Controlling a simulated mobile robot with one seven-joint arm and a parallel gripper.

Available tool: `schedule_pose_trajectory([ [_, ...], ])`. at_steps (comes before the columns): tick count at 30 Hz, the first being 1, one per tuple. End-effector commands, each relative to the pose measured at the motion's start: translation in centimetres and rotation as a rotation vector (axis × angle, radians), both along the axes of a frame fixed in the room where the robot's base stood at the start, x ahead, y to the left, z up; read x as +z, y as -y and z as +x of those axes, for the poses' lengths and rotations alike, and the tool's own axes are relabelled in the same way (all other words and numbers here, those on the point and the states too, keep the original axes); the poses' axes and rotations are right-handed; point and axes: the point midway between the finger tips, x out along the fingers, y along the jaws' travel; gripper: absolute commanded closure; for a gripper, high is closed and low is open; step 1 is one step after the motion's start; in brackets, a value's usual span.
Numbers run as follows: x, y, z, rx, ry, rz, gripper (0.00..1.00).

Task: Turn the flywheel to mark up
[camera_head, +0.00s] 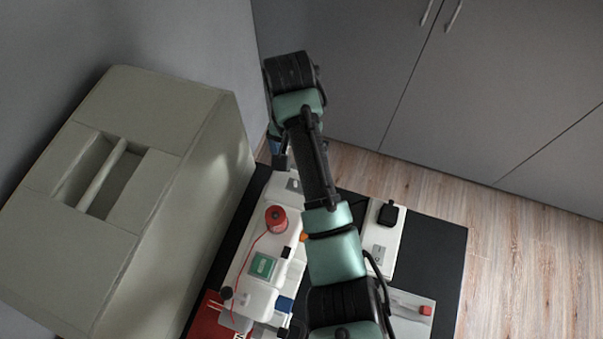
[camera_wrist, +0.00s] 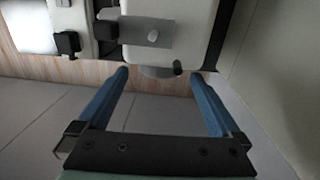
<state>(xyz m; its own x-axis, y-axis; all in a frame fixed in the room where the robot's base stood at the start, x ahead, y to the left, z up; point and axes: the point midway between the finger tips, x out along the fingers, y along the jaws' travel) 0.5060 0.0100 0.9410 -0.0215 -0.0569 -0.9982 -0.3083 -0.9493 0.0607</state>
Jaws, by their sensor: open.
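The white sewing machine (camera_head: 262,262) stands on a dark table, with a red thread spool on top. In the wrist view its end (camera_wrist: 185,48) shows a grey metal plate. A grey rounded disc, apparently the flywheel (camera_wrist: 160,72), sticks out below that end. Most of it is hidden, and a small dark spot shows near its right side; I cannot tell if this is the mark. My gripper (camera_wrist: 160,74) is open, its blue fingers on either side of the disc, with gaps visible. In the head view my arm mostly hides the gripper and the flywheel does not show clearly.
A large grey-green box (camera_head: 175,180) stands close on the left. A second white device (camera_head: 385,245) with a black part lies on the dark table (camera_head: 440,250) at right. Grey cupboards (camera_head: 500,80) are behind. Wood floor (camera_head: 500,230) is clear at right.

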Motion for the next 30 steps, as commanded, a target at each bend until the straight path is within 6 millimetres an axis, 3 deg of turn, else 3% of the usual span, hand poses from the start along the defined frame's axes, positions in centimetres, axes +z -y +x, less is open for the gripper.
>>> schedule_pose_trajectory([
  [3,-2.2,0.2,-0.1,-0.002,-0.003,0.0,0.0],
  [9,-4.6,0.3,-0.1,-0.001,0.001,0.0,0.0],
  [21,-5.3,0.3,-0.1,0.0,0.003,0.0,0.0],
  [30,-5.3,0.4,-0.1,0.0,0.003,-0.001,0.54],
])
